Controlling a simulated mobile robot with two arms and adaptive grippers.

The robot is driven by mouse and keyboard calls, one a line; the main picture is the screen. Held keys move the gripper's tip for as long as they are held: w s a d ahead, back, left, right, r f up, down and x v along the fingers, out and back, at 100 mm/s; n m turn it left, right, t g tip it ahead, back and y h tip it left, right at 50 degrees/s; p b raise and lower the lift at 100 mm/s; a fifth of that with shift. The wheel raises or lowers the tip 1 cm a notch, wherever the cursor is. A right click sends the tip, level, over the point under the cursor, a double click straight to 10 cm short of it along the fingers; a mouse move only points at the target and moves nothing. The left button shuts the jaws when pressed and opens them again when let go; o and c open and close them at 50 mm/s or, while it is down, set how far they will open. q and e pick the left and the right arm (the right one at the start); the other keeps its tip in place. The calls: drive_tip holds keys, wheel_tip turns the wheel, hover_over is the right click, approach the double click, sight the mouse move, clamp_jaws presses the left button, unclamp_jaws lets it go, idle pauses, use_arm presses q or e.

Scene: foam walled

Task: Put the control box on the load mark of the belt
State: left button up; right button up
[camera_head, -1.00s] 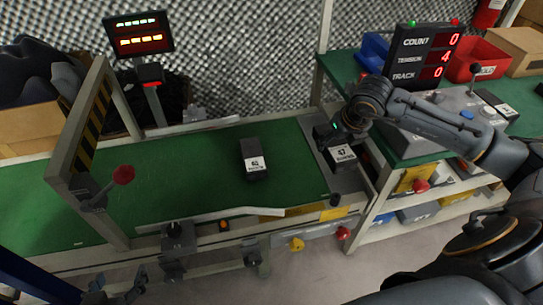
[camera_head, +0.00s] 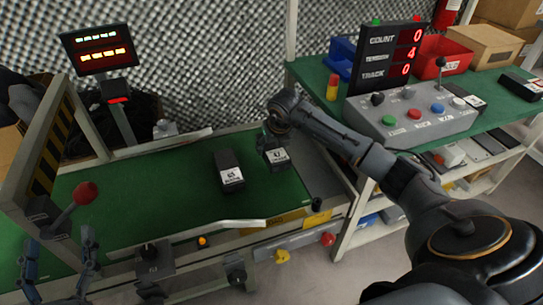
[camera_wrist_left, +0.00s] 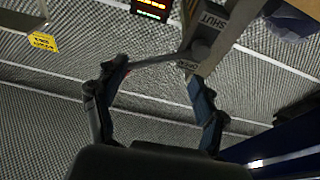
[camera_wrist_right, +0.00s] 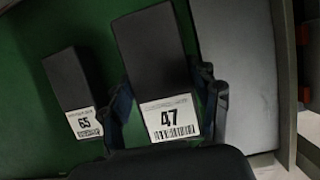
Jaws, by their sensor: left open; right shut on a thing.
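A dark box with a white label reading 47 (camera_head: 276,158) is in my right gripper (camera_head: 274,140), at the right end of the green belt (camera_head: 120,190). The right wrist view shows the box (camera_wrist_right: 152,50) between both fingers, label towards the palm. I cannot tell whether it touches the belt. A second dark box labelled 65 (camera_head: 229,168) lies on the belt close to its left, apart from it; it also shows in the right wrist view (camera_wrist_right: 72,80). My left gripper (camera_head: 60,258) is open and empty at the lower left. I cannot make out a load mark.
A frame with a striped post (camera_head: 50,145) and a red-knobbed lever (camera_head: 86,193) stand over the belt's left part. A grey button panel (camera_head: 420,117) and a count display (camera_head: 388,55) stand on the right bench. The belt's middle is clear.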

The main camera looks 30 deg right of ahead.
sight(271, 154)
wheel_tip(271, 154, down, 3)
drive_tip(key=shift+w+a+f+b, duration=0.1)
drive_tip(key=shift+w+f+b, duration=0.05)
drive_tip(key=shift+b, duration=0.55)
drive_tip(key=shift+f, duration=0.1)
drive_tip(key=o, duration=1.6)
drive_tip(key=shift+c, duration=0.2)
use_arm(q)
wheel_tip(271, 154, up, 6)
drive_tip(key=s+t+h, duration=0.1)
drive_tip(key=s+t, duration=0.1)
drive_tip(key=t, duration=0.2)
drive_tip(key=shift+s, duration=0.35)
drive_tip(key=shift+d, duration=0.1)
